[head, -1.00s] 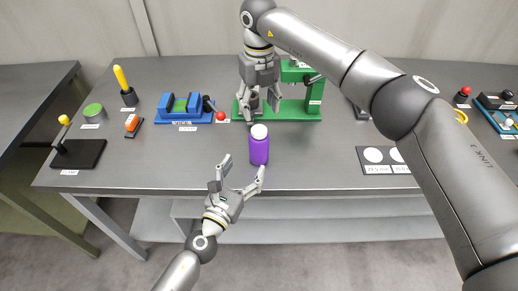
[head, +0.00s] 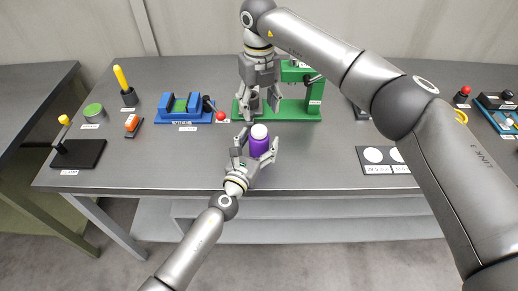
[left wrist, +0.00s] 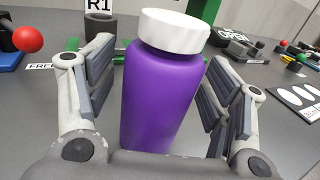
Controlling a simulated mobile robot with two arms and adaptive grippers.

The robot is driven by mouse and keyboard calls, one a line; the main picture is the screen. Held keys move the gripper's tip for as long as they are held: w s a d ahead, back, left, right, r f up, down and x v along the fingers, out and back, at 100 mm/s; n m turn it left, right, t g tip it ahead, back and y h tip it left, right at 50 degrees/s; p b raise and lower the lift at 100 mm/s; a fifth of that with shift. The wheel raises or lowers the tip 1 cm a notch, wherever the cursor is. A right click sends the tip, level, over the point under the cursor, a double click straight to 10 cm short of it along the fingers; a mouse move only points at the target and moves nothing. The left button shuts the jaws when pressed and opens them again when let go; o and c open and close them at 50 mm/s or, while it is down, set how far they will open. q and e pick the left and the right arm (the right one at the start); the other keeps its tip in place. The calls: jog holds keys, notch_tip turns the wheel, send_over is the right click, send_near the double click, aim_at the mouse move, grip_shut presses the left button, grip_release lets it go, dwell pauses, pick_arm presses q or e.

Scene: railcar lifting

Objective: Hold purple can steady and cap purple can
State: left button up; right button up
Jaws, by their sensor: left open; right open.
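The purple can (head: 259,147) stands upright near the front edge of the table, with a white cap (head: 259,131) on its top. My left gripper (head: 257,144) is open with its fingers on both sides of the can. In the left wrist view the purple can (left wrist: 163,100) and its white cap (left wrist: 173,31) stand between the open finger pads, with gaps showing at both sides. My right gripper (head: 262,103) is open, pointing down above and just behind the can, in front of the green press. Whether the cap is fully seated cannot be told.
A green press (head: 300,110) stands behind the can. A blue fixture (head: 180,108) with a red ball knob (head: 221,116) is to the left. A plate with white discs (head: 385,158) lies to the right. The front table around the can is clear.

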aim_at(259, 130)
pick_arm(q)
grip_shut()
pick_arm(e)
jog(key=n, duration=2.7)
jog(key=shift+f, duration=0.1)
jog(key=shift+f, duration=3.9)
